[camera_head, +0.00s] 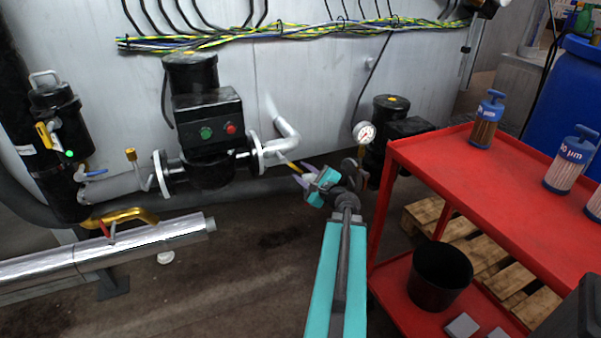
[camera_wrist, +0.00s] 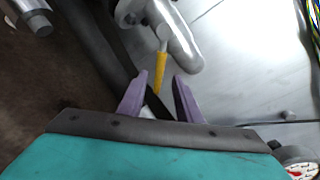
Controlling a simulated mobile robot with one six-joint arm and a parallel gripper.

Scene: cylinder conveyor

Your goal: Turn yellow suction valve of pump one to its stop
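A yellow lever handle (camera_head: 291,165) sticks out from the bent pipe at the right of the left-hand pump (camera_head: 208,125). In the wrist view the yellow lever (camera_wrist: 159,71) hangs from a grey stem on the pipe elbow, its lower end near the gap between my fingertips. My gripper (camera_head: 299,176) is open, with two purple fingers spread apart. In the wrist view my gripper (camera_wrist: 159,80) shows no finger clearly touching the lever. I cannot tell the exact depth between them. No number on the pump is readable.
A red cart (camera_head: 480,175) with filter bottles stands at the right, close to my arm. A pressure gauge (camera_head: 364,132) and a second black pump (camera_head: 391,107) stand behind it.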

